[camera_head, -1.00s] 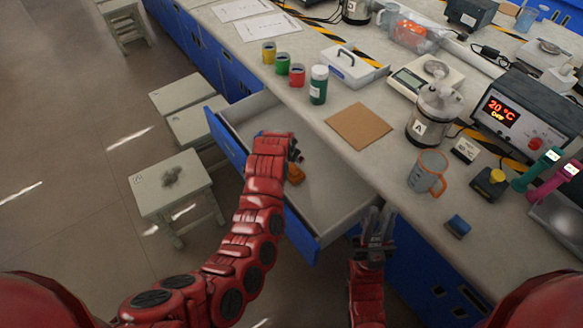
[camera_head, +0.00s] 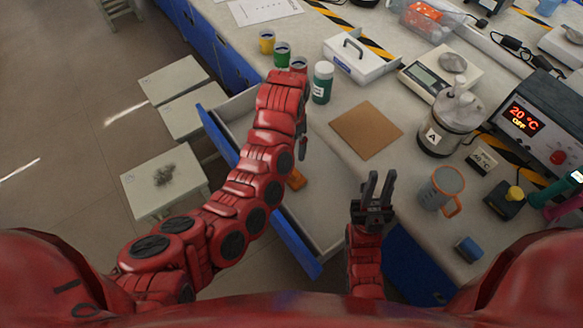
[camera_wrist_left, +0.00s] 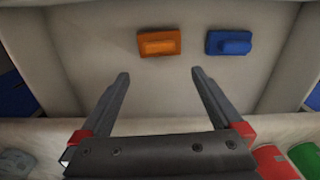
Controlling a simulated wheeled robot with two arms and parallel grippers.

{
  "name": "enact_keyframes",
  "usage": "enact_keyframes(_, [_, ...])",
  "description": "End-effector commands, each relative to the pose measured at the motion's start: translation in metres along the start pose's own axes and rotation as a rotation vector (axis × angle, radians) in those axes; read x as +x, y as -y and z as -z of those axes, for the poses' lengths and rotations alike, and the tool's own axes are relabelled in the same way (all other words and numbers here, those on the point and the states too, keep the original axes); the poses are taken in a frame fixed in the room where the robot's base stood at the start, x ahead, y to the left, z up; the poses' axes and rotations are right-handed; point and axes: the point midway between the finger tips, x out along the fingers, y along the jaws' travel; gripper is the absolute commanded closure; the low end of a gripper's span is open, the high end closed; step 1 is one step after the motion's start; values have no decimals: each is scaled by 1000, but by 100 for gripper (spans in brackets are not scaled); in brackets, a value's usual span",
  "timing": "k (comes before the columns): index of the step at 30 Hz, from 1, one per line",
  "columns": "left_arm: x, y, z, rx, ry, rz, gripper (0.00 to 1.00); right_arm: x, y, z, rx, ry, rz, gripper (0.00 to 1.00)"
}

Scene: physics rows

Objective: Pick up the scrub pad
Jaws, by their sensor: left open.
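An orange block with a raised grip (camera_wrist_left: 159,42) lies in the open drawer (camera_head: 327,222); it also shows in the head view (camera_head: 296,180). A blue block of similar shape (camera_wrist_left: 229,42) lies beside it, to its right in the wrist view; my arm hides it in the head view. A small blue pad-like block (camera_head: 468,249) lies on the counter. I cannot tell which is the scrub pad. My left gripper (camera_wrist_left: 160,73) is open and empty over the drawer, the orange block beyond its fingertips. My right gripper (camera_head: 381,176) is open and empty near the counter edge.
Stools (camera_head: 166,179) stand left of the drawer.

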Motion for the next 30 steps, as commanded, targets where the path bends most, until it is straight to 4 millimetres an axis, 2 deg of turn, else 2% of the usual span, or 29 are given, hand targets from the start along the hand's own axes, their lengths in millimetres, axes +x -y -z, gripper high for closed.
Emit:
enact_keyframes(6, [48,-1,-2,1,9,-4,0,12,-1,2,0,0,0,74])
enact_keyframes(13, [83,0,0,3,4,0,0,15,-1,2,0,0,0,74])
enact_keyframes(18, [98,0,0,1,2,-1,0,16,-1,3,0,0,0,74])
enact_keyframes(26, [107,0,1,3,0,1,0,16,-1,3,0,0,0,74])
enact_keyframes(30, [122,1,1,3,2,2,0,14,-1,2,0,0,0,74])
